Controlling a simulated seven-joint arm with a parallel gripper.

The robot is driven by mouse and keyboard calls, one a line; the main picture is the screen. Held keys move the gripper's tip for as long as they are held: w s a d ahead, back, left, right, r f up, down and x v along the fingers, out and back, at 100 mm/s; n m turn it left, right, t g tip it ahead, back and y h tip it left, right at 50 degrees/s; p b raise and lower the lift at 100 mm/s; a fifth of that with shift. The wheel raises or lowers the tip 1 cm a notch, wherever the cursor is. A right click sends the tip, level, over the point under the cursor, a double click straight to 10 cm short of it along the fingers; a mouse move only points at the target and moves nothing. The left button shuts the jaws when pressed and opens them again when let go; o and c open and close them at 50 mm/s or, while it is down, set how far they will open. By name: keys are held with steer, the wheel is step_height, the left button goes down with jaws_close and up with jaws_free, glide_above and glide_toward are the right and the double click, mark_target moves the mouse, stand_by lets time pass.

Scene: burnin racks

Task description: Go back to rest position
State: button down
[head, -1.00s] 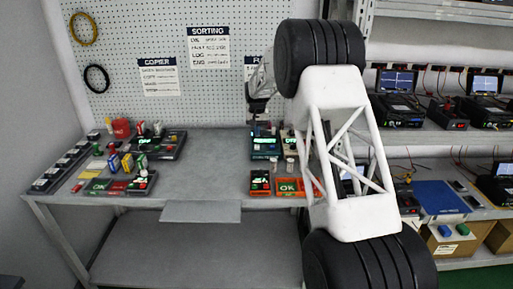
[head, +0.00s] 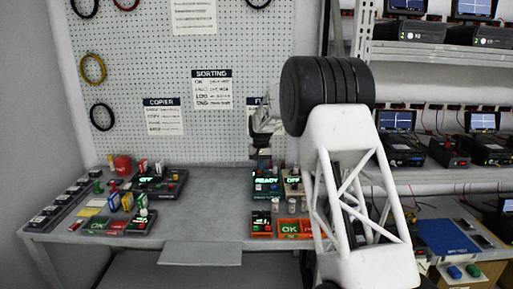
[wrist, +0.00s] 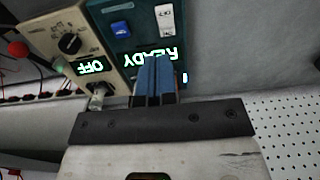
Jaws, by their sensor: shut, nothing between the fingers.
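My gripper (head: 262,158) hangs at the end of my white arm, over the back of the workbench (head: 200,228). In the wrist view its blue fingers (wrist: 154,78) are shut together with nothing between them. They appear in front of a teal device (wrist: 125,30) whose green display says READY; whether they touch it I cannot tell. A beige device (wrist: 72,42) beside it has a black knob and a display that says OFF. In the head view the teal device (head: 267,187) stands just below my gripper, with the beige device (head: 293,183) to its right.
Orange trays (head: 293,229), one marked OK, sit in front of the devices. Coloured blocks (head: 127,201) and more devices fill the bench's left side. A pegboard (head: 225,130) stands behind. Shelves with instruments (head: 400,152) are at right. The middle of the bench is clear.

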steer(key=s+d+r, duration=0.4)
steer(key=s+r, duration=0.2)
steer(key=s, duration=0.5)
steer(key=s+d+r+t, duration=0.1)
steer(key=s+d+r, duration=0.2)
steer(key=s+r, duration=0.55)
steer(key=s+d+r, duration=0.3)
steer(key=s+d, duration=0.1)
steer(key=s, duration=0.9)
steer(key=s+d+f, duration=0.2)
steer(key=s, duration=1)
steer(key=s+d+f+t, duration=0.1)
steer(key=s+f, duration=0.1)
steer(key=s, duration=1.1)
steer(key=s+d+f, duration=0.2)
steer(key=s, duration=1.1)
steer(key=shift+d+t, duration=0.3)
